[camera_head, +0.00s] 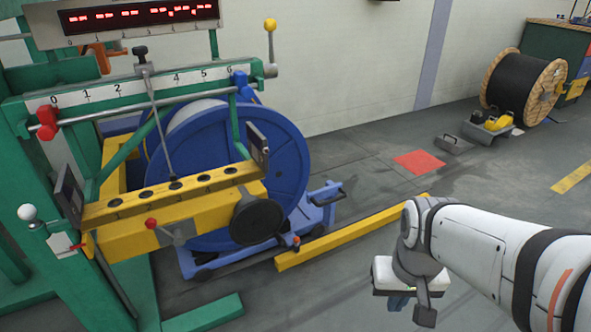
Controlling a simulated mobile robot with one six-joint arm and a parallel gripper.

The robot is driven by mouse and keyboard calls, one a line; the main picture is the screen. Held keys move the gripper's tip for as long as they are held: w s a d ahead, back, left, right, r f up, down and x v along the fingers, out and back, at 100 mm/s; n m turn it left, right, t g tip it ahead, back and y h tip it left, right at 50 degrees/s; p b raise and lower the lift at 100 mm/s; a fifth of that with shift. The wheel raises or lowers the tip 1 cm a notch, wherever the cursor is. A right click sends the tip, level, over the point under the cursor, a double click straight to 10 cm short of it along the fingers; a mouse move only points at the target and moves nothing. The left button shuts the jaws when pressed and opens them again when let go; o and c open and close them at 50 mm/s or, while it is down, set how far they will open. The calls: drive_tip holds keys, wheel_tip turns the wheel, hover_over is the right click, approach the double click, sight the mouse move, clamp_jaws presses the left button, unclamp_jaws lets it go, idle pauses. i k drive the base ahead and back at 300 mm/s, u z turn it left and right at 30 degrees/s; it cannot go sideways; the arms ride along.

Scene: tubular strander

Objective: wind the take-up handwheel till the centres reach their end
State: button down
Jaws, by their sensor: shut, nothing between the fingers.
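A dark round disc (257,220), which may be the take-up handwheel, is at the right end of a yellow housing (130,243). A large blue reel (285,160) stands behind it, carried in a green and yellow frame. The centres cannot be made out clearly. My gripper (424,305) hangs at the lower right, pointing down over the floor. It is to the right of the disc and touches nothing that I can see. Its fingers are small and partly hidden, and it is shut and empty.
A yellow floor bar (350,232) lies between the frame and my gripper. A blue trolley (312,210) stands under the reel. Grey floor is open beyond the bar.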

sight(257, 220)
drive_tip(key=z, duration=0.05)
drive_tip(key=i, duration=1)
drive_tip(key=u, duration=0.05)
